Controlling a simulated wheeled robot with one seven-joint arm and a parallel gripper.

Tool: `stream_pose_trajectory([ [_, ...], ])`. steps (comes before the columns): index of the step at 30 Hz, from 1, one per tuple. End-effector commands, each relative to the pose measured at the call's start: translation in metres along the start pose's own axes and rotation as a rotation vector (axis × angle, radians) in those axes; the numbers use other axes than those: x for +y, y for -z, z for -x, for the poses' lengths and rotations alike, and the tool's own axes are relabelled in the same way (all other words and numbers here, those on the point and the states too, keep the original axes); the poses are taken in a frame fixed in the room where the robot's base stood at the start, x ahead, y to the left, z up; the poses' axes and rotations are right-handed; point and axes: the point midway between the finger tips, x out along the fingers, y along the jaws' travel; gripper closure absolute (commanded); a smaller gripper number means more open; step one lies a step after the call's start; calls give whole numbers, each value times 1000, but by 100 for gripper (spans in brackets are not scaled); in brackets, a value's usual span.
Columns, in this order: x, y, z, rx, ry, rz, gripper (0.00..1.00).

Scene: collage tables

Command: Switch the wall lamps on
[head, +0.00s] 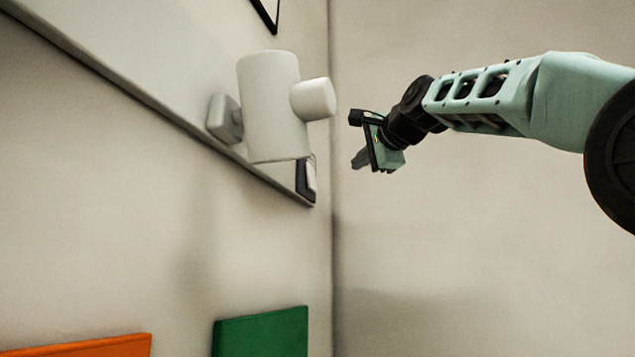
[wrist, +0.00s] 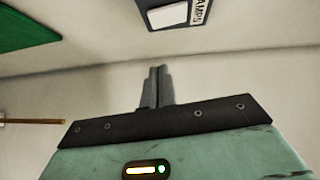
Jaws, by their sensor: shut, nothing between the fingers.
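The wall switch is a dark plate with a white rocker, low on the wall near the corner in the head view (head: 307,180), partly hidden behind a lamp. In the wrist view the switch (wrist: 170,16) is at the top edge, with part of a label reading "AMPS" beside the rocker. A white cylindrical wall lamp (head: 268,110) with a smaller side cylinder sits on the left wall. My gripper (head: 358,160) is right of the switch in the head view, apart from it. In the wrist view its fingers (wrist: 157,72) are together and empty, pointing toward the switch's wall.
A green panel (head: 262,333) and an orange panel (head: 85,346) are at the bottom of the head view. A dark frame (head: 267,14) hangs at the top. A thin brown rod (wrist: 35,121) shows at left in the wrist view. The right wall is bare.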

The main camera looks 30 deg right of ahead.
Motion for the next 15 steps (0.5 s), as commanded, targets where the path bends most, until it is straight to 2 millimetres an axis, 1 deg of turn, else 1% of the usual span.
stream_pose_trajectory([
  [5, 1, 0, -1, -1, -1, 2, 100],
  [8, 0, 0, -5, -2, -3, 2, 100],
  [11, -1, 0, -15, -1, -3, 2, 100],
  [15, -2, 0, -40, -3, -6, 2, 100],
])
